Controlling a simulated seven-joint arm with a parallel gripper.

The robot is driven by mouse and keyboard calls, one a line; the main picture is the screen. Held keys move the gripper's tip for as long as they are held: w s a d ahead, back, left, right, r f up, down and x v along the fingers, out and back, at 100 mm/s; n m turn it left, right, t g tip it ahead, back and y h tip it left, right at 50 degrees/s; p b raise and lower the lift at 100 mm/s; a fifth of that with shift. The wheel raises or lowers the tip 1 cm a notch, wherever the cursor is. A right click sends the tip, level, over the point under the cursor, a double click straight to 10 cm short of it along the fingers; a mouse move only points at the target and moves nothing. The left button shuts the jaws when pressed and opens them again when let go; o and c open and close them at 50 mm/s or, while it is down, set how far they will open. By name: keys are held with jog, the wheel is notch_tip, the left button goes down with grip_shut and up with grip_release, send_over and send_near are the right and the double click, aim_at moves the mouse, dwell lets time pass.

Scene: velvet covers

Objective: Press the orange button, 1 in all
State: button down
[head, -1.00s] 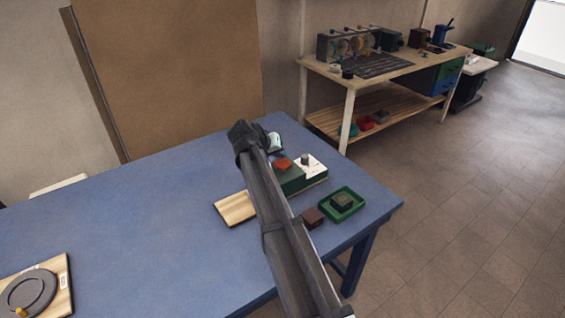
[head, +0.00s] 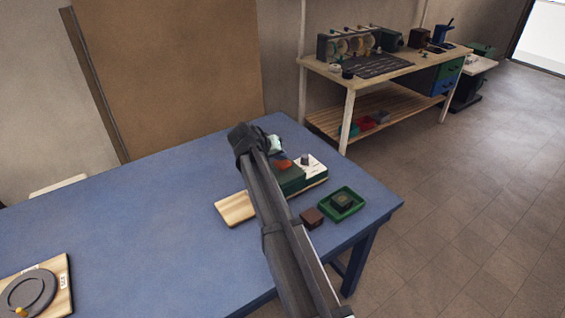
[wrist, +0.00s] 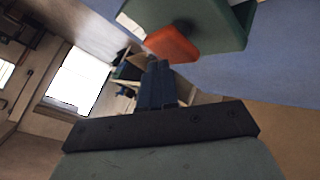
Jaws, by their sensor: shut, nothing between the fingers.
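The orange button (head: 284,165) sits on top of a green box (head: 291,181) on the blue table, partly covered by my arm in the head view. In the wrist view the orange button (wrist: 172,44) sticks out from the green box (wrist: 228,22). My gripper (wrist: 158,68) is shut and empty, with its fingertips close beside the button's edge. I cannot tell whether they touch it. In the head view my gripper's fingers are hidden or too small to make out.
A white panel with a dark knob (head: 305,160) adjoins the green box. A wooden board (head: 234,209), a brown block (head: 312,217) and a green tray (head: 357,206) holding a dark block lie nearby. A board with a dark ring (head: 62,270) is at lower left. The table's left-middle is clear.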

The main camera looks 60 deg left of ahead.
aim_at(280, 163)
jog(key=shift+f, duration=0.85)
dwell(1.1)
jog(key=shift+r, duration=1.3)
jog(key=shift+r, duration=2.5)
